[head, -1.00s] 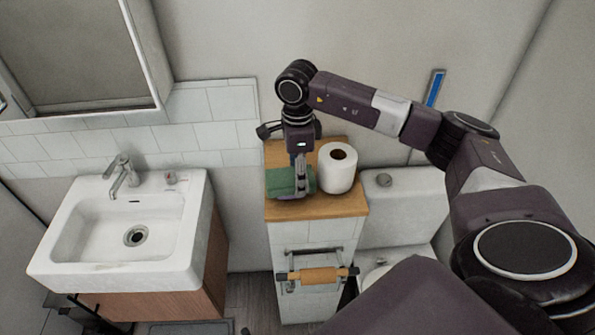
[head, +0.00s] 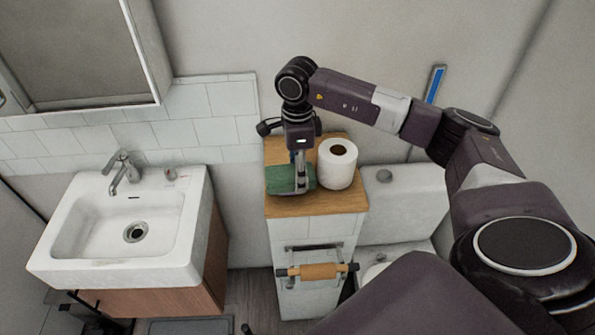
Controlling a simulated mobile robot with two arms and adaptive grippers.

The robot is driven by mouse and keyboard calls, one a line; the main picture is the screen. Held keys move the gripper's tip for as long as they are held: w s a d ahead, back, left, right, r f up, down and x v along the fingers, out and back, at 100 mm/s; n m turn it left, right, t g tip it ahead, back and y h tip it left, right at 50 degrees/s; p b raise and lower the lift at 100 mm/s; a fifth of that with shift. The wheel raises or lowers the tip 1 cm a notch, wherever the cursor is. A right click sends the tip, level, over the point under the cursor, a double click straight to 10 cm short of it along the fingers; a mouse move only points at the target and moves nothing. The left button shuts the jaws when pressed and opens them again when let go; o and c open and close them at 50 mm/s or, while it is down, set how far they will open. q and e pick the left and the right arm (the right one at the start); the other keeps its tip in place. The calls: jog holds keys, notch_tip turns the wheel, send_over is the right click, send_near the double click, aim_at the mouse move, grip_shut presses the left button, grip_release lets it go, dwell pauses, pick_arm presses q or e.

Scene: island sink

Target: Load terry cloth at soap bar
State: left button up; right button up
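A folded green terry cloth (head: 281,180) lies on the wooden top of the small cabinet (head: 325,203). My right gripper (head: 301,186) comes down from above at the cloth's right part, with a finger visible in front of it. Whether the fingers are closed on the cloth cannot be made out. A small pinkish object, perhaps the soap bar (head: 170,176), sits on the back rim of the sink, right of the faucet. My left gripper is not in view.
A white toilet paper roll (head: 338,163) stands close to the right of my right gripper. The white sink (head: 180,262) with its faucet (head: 123,172) is at left. A toilet (head: 405,205) is right of the cabinet. A mirror cabinet (head: 80,50) hangs at upper left.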

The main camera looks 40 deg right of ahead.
jog(key=shift+f+b, duration=0.45)
dwell(1.5)
jog(key=shift+r, duration=0.1)
jog(key=shift+r+p, duration=0.7)
jog(key=shift+r, duration=0.25)
jog(key=shift+r+p, duration=1.3)
jog(key=shift+r, duration=1.2)
jog(key=shift+r, duration=0.25)
notch_tip(320, 180, up, 6)
jog(key=p, duration=0.2)
jog(key=s+a+f+n+b, duration=0.4)
jog(key=s+a+n, duration=0.3)
jog(key=n, duration=0.4)
jog(key=s+a+f+n+b, duration=0.5)
jog(key=s+a+n, duration=0.2)
jog(key=n, duration=0.5)
jog(key=shift+a+f, duration=0.15)
jog(key=shift+a, duration=0.4)
